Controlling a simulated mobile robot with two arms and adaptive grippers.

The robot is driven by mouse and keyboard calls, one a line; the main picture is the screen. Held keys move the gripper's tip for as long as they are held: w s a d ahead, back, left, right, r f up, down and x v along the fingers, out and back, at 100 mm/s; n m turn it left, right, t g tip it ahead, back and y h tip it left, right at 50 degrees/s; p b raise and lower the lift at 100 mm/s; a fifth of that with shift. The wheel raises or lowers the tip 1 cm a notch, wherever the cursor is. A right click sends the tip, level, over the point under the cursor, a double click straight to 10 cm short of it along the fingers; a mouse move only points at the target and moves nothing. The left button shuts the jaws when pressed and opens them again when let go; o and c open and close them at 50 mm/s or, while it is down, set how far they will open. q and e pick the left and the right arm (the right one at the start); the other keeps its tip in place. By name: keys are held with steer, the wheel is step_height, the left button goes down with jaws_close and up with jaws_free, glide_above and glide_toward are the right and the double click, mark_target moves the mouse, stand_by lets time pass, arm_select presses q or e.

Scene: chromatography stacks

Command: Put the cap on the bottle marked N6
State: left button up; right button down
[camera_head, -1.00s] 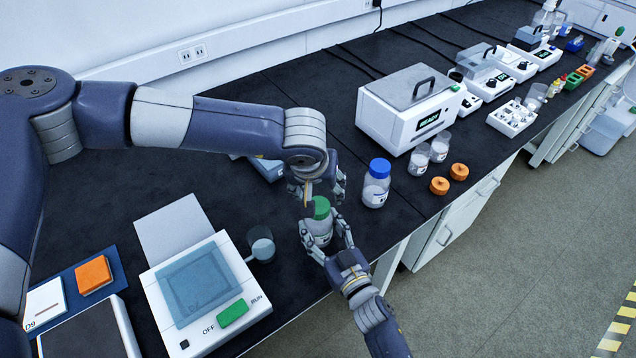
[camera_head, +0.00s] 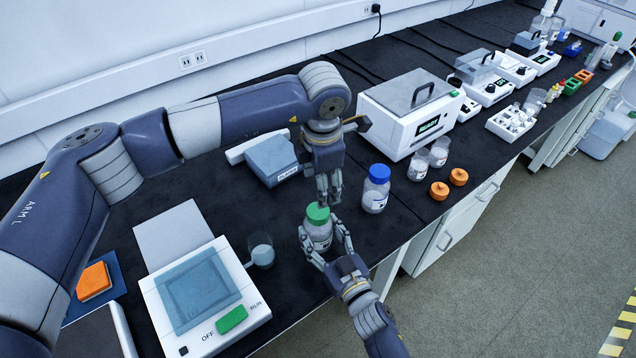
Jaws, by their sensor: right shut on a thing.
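My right gripper (camera_head: 324,250) is shut around the body of a clear bottle (camera_head: 319,236) near the bench's front edge. A green cap (camera_head: 317,214) sits on top of this bottle. No mark on the bottle is readable, so I cannot tell whether it is N6. My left gripper (camera_head: 329,198) points down just above and behind the green cap. Its fingers look close together, with nothing visible in them; whether they are open or shut is unclear.
A blue-capped bottle (camera_head: 375,189) stands just right of the grippers. Two uncapped jars (camera_head: 417,166) and two orange caps (camera_head: 439,191) lie beyond it. A small beaker (camera_head: 262,252) and a white device (camera_head: 205,295) are to the left. A grey-blue box (camera_head: 272,160) lies behind.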

mark_target(318, 210)
arm_select(q)
steer(key=n, duration=0.2)
steer(key=n+g, duration=0.1)
steer(key=shift+s+a+n, duration=0.1)
steer(key=shift+s+n, duration=0.15)
steer(key=shift+n, duration=0.15)
steer(key=n, duration=0.4)
steer(key=shift+s+a+g, duration=0.25)
steer(key=shift+g, duration=0.15)
steer(key=shift+f, duration=0.1)
steer(key=shift+f, duration=3.9)
steer(key=shift+c, duration=0.5)
steer(key=c, duration=1)
